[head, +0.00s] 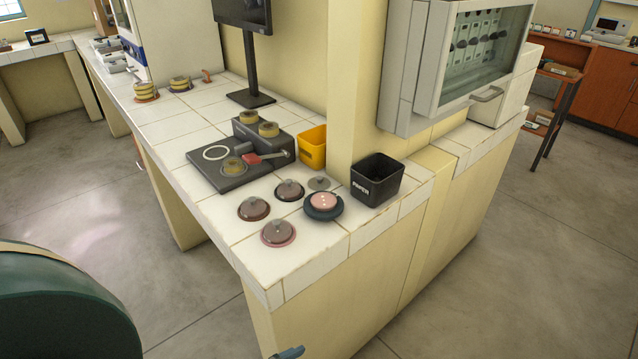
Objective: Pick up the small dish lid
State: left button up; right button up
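A small grey translucent lid with a knob (319,183) lies by itself on the white tiled counter, near the pillar. In front of it a pink open dish (324,201) sits on a dark blue round base (323,213). Three lidded dishes stand to the left: a dark one (290,189), a reddish-brown one (254,208) and a pink-rimmed one (278,233).
A black bin (376,180) stands right of the lid and a yellow container (312,147) behind it. A dark grey station (230,180) with several round pieces and a red-handled tool lies behind left. A glass-fronted cabinet (470,50) overhangs the right. The counter's near corner (275,275) is bare.

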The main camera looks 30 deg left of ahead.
aim_at(316, 182)
jog(key=i+l+u, duration=0.15)
jog(key=u, duration=0.85)
jog(key=i+l+u, duration=0.2)
jog(key=l, duration=0.15)
jog(key=l+u, duration=0.25)
jog(key=i+l+u, duration=0.2)
jog(key=l, duration=0.25)
jog(key=l+u, duration=0.1)
jog(key=l, duration=1)
jog(key=i, duration=0.05)
